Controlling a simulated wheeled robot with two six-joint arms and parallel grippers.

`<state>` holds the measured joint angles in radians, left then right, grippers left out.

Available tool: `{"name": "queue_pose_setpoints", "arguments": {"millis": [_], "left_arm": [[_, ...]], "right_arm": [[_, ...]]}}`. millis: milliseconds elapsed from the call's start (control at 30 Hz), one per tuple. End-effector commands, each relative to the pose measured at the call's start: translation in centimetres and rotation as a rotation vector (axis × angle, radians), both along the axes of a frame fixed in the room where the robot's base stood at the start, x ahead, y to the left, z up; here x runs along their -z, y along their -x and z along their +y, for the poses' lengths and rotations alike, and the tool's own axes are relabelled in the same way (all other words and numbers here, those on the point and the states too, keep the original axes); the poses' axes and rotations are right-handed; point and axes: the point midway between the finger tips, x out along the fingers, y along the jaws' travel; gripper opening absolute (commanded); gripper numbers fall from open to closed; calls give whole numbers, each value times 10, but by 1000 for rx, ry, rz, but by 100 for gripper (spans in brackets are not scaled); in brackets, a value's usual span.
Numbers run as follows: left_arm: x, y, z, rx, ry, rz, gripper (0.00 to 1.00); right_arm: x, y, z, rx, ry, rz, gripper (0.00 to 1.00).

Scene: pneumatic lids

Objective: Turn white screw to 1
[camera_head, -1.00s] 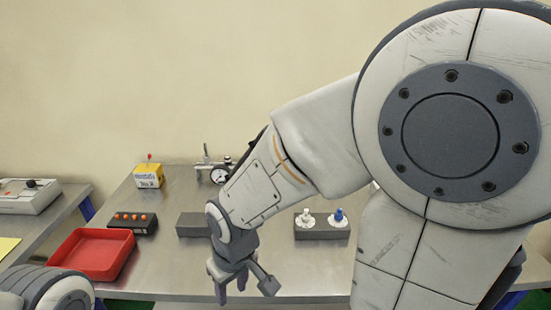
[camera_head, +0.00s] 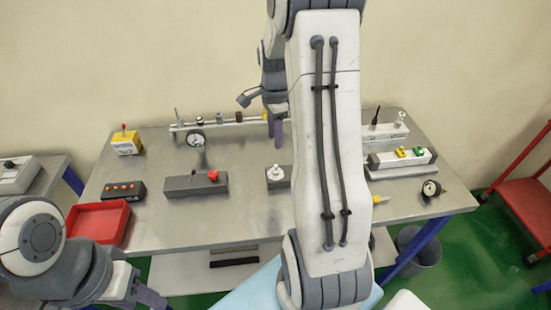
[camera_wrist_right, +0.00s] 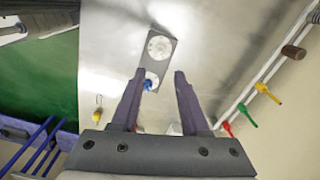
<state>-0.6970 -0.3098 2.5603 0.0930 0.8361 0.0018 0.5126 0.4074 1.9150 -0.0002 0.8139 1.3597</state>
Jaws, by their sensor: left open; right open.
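The white screw (camera_head: 278,172) stands on a dark grey block (camera_head: 272,184) in the middle of the table. In the right wrist view the white screw (camera_wrist_right: 160,47) sits on the block beside a blue screw (camera_wrist_right: 149,85); my right arm hides the blue one in the head view. My right gripper (camera_head: 262,118) is open and empty above and behind the block. In the wrist view its fingers (camera_wrist_right: 160,75) are spread, with the blue screw showing between them and the white screw beyond the tips. My left gripper (camera_head: 125,299) is open at the lower left, away from the block. No number markings are readable.
A block with a red knob (camera_head: 213,175) lies left of the white screw. A red tray (camera_head: 98,222), an orange-button box (camera_head: 124,190) and a yellow box (camera_head: 126,142) stand at the left. A rail with fittings (camera_head: 222,124) runs along the back. The front middle of the table is clear.

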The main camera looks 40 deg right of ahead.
Motion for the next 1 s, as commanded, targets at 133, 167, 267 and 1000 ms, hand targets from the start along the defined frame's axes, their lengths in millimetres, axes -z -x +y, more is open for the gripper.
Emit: {"name": "queue_pose_setpoints", "arguments": {"millis": [133, 167, 267, 1000], "left_arm": [[-3, 0, 0, 0, 0, 0, 50], [-4, 0, 0, 0, 0, 0, 50], [-9, 0, 0, 0, 0, 0, 50], [-23, 0, 0, -1, 0, 0, 50]], "right_arm": [[11, 1, -4, 45, -5, 10, 45], [15, 1, -4, 45, -5, 10, 45], [32, 2, -3, 42, -7, 11, 45], [104, 1, -4, 39, -3, 4, 45]]}}
